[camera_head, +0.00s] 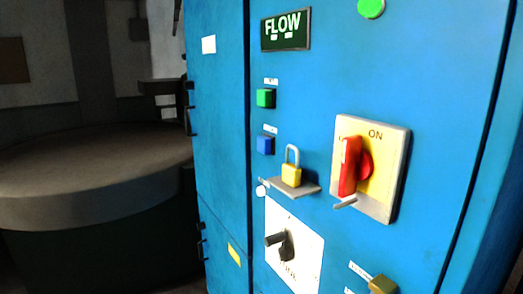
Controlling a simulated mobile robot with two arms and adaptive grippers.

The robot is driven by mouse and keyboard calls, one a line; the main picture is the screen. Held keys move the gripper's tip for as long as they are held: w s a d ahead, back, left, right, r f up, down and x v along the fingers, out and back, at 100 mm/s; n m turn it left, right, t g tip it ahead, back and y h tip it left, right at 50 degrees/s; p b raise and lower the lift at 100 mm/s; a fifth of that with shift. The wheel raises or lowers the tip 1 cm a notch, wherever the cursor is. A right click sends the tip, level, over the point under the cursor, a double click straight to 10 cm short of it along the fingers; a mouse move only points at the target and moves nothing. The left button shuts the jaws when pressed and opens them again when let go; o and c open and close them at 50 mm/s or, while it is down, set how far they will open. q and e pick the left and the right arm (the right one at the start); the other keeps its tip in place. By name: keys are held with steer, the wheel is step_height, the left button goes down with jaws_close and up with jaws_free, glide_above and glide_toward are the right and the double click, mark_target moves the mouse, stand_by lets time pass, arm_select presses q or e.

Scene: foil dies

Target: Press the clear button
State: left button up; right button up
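A blue cabinet front (430,60) fills the middle and right of the head view. A green square button (265,98) and a blue square button (265,145) sit one above the other on it. Each has a small white label above it, too blurred to read, so I cannot tell which is the clear button. Neither of my grippers is in view.
A FLOW display (285,29), a green lamp (371,7), a red rotary switch (350,167) on a yellow plate, a yellow padlock (291,174) on a small ledge, a black handle (280,243) and a brass-coloured block (382,284) are on the cabinet. A round table (90,170) stands left.

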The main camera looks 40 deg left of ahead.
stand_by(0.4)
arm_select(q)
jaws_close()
